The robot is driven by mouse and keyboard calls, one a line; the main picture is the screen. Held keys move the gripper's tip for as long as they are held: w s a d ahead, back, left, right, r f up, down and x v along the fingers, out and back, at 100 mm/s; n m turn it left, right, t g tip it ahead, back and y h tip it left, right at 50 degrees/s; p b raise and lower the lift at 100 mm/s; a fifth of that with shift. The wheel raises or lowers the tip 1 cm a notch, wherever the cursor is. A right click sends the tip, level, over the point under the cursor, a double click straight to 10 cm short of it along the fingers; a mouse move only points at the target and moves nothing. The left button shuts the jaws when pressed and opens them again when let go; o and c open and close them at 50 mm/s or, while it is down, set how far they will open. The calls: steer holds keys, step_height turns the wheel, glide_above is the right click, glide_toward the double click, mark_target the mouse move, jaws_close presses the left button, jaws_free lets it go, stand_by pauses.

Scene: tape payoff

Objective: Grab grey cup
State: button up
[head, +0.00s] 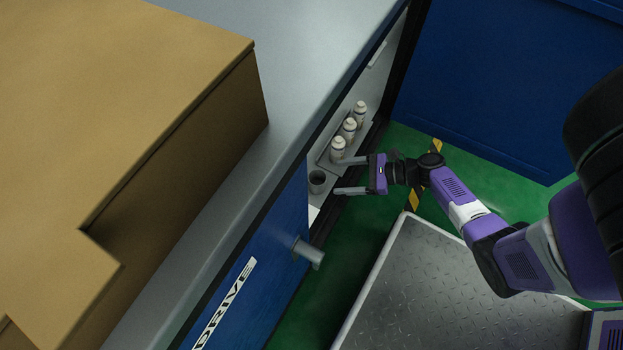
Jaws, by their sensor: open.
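The grey cup (317,182) is a small dark grey cup. It stands inside the open blue cabinet, on a light surface near the opening, with its dark mouth facing up. My gripper (335,176) is open and reaches into the cabinet from the right. Its two fingers point left toward the cup, one above it and one below it in the picture. The cup sits at or just beyond the fingertips. I cannot tell whether either finger touches it. Nothing is held between the fingers.
Several white bottles (349,129) stand in a row on a tray just behind the cup, close to the upper finger. A blue door with a grey handle (308,251) is below the gripper. A brown box (170,130) rests on the grey top (290,100). Green floor shows at right.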

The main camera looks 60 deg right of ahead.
mark_target(317, 178)
steer(key=shift+x, duration=0.85)
steer(key=b+x, duration=0.2)
steer(key=x, duration=0.4)
steer(key=shift+w+a, duration=0.25)
steer(key=shift+w, duration=0.05)
steer(key=c, duration=1.4)
steer(key=shift+r, duration=0.15)
steer(key=shift+c, duration=0.2)
